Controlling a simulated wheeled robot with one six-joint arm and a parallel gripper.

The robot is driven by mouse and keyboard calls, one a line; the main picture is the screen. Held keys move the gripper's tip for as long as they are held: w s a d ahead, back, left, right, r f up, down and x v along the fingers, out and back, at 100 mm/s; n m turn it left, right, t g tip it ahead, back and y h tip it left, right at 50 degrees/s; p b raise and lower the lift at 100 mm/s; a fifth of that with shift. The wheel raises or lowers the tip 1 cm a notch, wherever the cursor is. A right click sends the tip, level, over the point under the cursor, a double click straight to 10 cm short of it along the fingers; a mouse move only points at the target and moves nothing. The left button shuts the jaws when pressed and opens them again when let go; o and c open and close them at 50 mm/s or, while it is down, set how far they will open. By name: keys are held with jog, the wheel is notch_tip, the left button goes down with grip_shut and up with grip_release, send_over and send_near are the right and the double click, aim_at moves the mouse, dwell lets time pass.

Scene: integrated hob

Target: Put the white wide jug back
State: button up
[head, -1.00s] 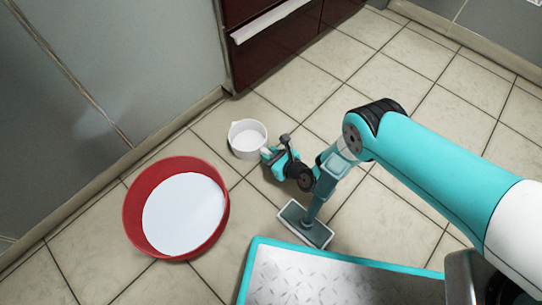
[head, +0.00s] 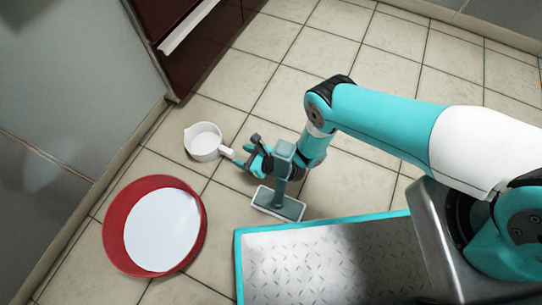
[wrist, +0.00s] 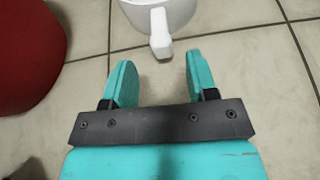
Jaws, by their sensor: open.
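The white wide jug (head: 203,141) stands upright on the tiled floor, left of my gripper in the head view. Its handle (head: 226,152) points towards my gripper. In the wrist view the jug (wrist: 160,12) is at the top edge, partly cut off, with its handle (wrist: 160,36) pointing down towards the gap between my fingers. My gripper (wrist: 153,78) is open and empty, its two teal fingers apart. The handle tip lies just beyond the fingertips, roughly centred between them. My gripper also shows in the head view (head: 242,163), low near the floor.
A red round tub (head: 112,222) with a white inside stands on the floor at lower left; it also shows in the wrist view (wrist: 28,58). A dark red cabinet (head: 160,20) and grey walls stand behind. Open tiled floor (head: 370,60) lies at the back right.

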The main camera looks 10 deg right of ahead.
jog(key=p+v, duration=0.5)
jog(key=v, duration=0.6)
jog(key=w+a+r+n+g+y, duration=0.1)
jog(key=w+a+r+n+g, duration=0.3)
jog(key=w+r+n, duration=0.85)
notch_tip(320, 180, up, 23)
jog(key=a+n+g+h, duration=0.1)
jog(key=n+g, duration=0.2)
jog(key=n, duration=0.3)
jog(key=s+d+r+n+h, duration=0.25)
jog(key=s+r+n, duration=0.2)
jog(key=r, duration=0.35)
jog(key=s+d+r+n+h, duration=0.25)
jog(key=s+d+r, duration=0.2)
jog(key=r, duration=0.45)
jog(key=s+d+r+n+h, duration=0.1)
jog(key=s+d+r+n, duration=0.1)
jog(key=s, duration=0.5)
jog(key=s+d+r+n+h, duration=0.1)
jog(key=s+d+r+n, duration=0.2)
jog(key=s+d, duration=0.4)
jog(key=shift+s+r+n, duration=0.2)
jog(key=shift+s+n, duration=0.1)
jog(key=shift+n, duration=0.25)
jog(key=shift+r, duration=0.1)
